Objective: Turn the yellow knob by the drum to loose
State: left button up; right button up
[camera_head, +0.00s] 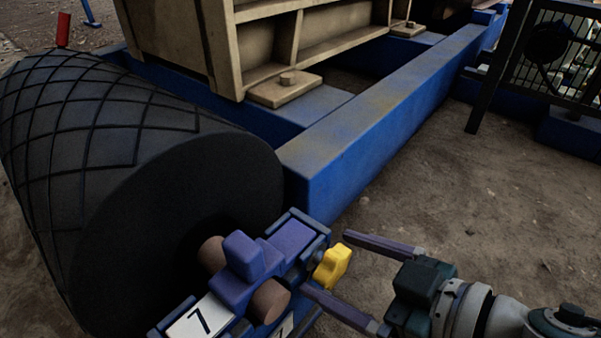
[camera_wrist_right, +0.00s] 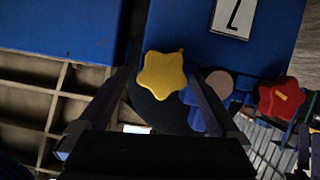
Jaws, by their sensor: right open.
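The yellow knob (camera_head: 334,266) sits on the outer side of the blue-purple bearing mount at the end of the black drum (camera_head: 120,150). In the right wrist view the yellow knob (camera_wrist_right: 163,75) shows as a rounded star, face on. My right gripper (camera_head: 324,261) is open, its two fingers pointing at the knob from the right. One finger lies above the knob and one below it in the head view. In the right wrist view the fingers (camera_wrist_right: 162,82) lie on either side of the knob, and I cannot tell whether they touch it. My left gripper is not in view.
A white plate (camera_head: 200,318) marked 7 is on the mount. A red star knob (camera_wrist_right: 277,98) shows at the right in the right wrist view. Bare ground (camera_head: 460,200) lies right of the beam, with a dark mesh guard (camera_head: 560,50) beyond.

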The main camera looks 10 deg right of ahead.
jog(key=shift+w+a+f, duration=0.2)
jog(key=shift+w, duration=0.2)
jog(key=shift+s+a+f, duration=0.1)
jog(key=shift+s, duration=0.3)
jog(key=shift+w, duration=0.3)
jog(key=c, duration=0.5)
jog(key=shift+s, duration=0.1)
jog(key=c, duration=0.9)
